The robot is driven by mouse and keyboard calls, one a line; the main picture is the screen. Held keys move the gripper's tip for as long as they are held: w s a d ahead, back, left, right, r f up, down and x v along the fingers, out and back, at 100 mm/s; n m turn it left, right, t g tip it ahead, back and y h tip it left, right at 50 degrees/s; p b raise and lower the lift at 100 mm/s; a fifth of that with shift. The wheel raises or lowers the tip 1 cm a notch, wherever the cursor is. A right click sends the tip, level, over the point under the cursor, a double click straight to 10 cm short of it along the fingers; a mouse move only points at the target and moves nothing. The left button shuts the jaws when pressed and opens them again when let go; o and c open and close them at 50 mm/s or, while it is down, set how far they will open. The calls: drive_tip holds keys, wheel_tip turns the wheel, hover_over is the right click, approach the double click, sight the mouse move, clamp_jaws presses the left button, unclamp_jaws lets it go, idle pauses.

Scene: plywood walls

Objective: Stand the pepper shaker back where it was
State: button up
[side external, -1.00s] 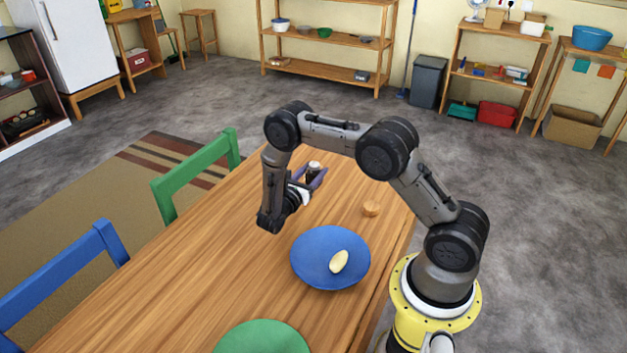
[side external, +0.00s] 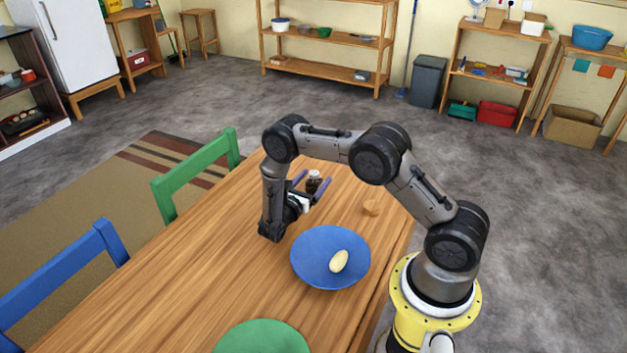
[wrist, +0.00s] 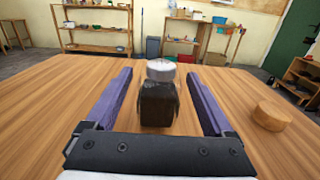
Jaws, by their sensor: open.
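The pepper shaker (side external: 313,182) is dark with a pale silver cap. It stands upright on the wooden table (side external: 190,270). In the wrist view the shaker (wrist: 158,98) is between the two purple fingers, with a visible gap on each side. My gripper (side external: 312,187) is open around it and low over the table, and in the wrist view its fingers (wrist: 158,90) reach forward on both sides of the shaker. The shaker's base is partly hidden in the side view.
A round wooden piece (side external: 370,208) lies right of the gripper. A blue plate (side external: 310,262) with a pale oval item (side external: 339,261) is nearer, and a green plate (side external: 262,340) nearer still. Green (side external: 195,170) and blue (side external: 60,265) chairs line the left edge.

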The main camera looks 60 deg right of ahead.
drive_tip(key=shift+r, duration=0.1)
drive_tip(key=a, duration=1.1)
drive_tip(key=shift+a, duration=0.45)
drive_tip(key=s+a+r+m+g+y, duration=0.15)
drive_tip(key=s+r+m+y, duration=0.3)
drive_tip(key=r, duration=0.45)
drive_tip(key=s+a+r+m+g+y, duration=0.1)
drive_tip(key=s+r+m+g+y, duration=0.1)
drive_tip(key=s+r+m+y, duration=0.5)
drive_tip(key=s+a+r+m+t+y, duration=0.6)
drive_tip(key=s+a+r+t, duration=0.3)
drive_tip(key=s+a+r, duration=0.2)
drive_tip(key=shift+s+a+r, duration=0.15)
drive_tip(key=shift+s+r, duration=0.4)
drive_tip(key=shift+r, duration=0.05)
